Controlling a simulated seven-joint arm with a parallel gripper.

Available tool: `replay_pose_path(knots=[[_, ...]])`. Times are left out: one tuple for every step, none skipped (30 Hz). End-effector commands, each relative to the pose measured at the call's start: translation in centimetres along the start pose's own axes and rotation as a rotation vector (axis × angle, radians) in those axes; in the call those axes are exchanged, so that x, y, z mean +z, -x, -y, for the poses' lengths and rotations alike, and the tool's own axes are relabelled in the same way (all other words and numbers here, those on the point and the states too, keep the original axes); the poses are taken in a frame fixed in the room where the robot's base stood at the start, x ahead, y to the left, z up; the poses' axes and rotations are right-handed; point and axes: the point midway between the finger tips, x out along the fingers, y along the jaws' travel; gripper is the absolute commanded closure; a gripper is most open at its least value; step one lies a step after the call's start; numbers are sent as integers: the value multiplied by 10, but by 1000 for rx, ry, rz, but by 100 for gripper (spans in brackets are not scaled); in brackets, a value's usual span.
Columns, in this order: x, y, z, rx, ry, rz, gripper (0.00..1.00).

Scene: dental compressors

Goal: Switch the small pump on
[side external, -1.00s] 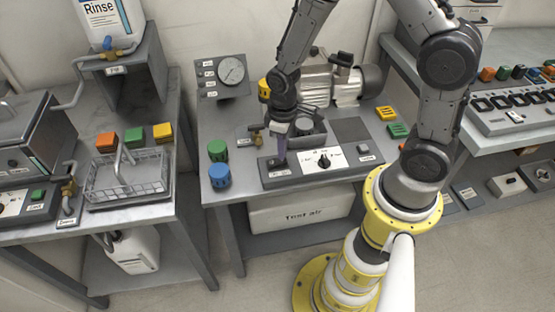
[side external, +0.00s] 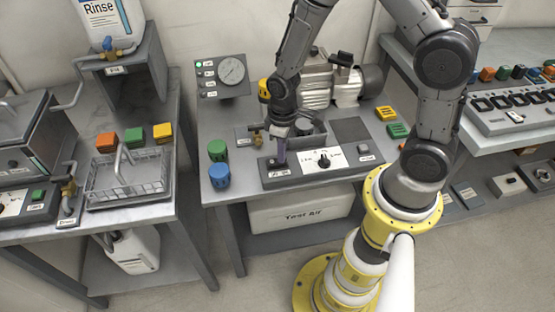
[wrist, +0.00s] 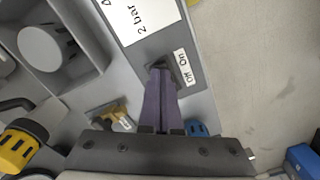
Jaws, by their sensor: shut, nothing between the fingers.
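The grey control panel (side external: 310,178) lies on the middle bench, with a white "2 bar" dial plate (side external: 323,160). The dark switch (wrist: 161,70) sits at the panel's left end, beside an "Off On" label (wrist: 181,67) in the wrist view. My gripper (side external: 281,162) points down at this switch, its purple fingers shut with nothing between them. In the wrist view the fingertips (wrist: 160,80) are at the switch and partly hide it; I cannot tell whether they touch. A silver pump (side external: 316,92) stands behind, partly hidden by my arm.
A gauge board (side external: 221,78) at the back left of the bench shows a lit green lamp (side external: 198,64). Green (side external: 217,150) and blue (side external: 219,175) knobbed caps stand left of the panel. Yellow and green blocks (side external: 391,121) lie at the right. A grey tray (side external: 300,142) sits behind the panel.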

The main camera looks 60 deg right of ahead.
Motion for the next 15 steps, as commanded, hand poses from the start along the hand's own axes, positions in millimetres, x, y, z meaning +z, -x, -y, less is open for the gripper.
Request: replay_pose_path(knots=[[0, -1, 0, 0, 0, -1, 100], [0, 0, 0, 0, 0, -1, 100], [-1, 1, 0, 0, 0, -2, 100], [-1, 2, 0, 0, 0, -2, 100], [-1, 4, 0, 1, 0, -3, 100], [-1, 7, 0, 1, 0, -4, 100], [-2, 10, 0, 1, 0, -5, 100], [-2, 12, 0, 1, 0, -5, 100], [-1, 15, 0, 1, 0, -4, 100], [-1, 17, 0, 1, 0, -4, 100], [-1, 19, 0, 1, 0, -4, 100], [-1, 22, 0, 1, 0, -3, 100], [-1, 24, 0, 1, 0, -3, 100], [-1, 26, 0, 1, 0, -3, 100], [-1, 29, 0, 1, 0, -4, 100]])
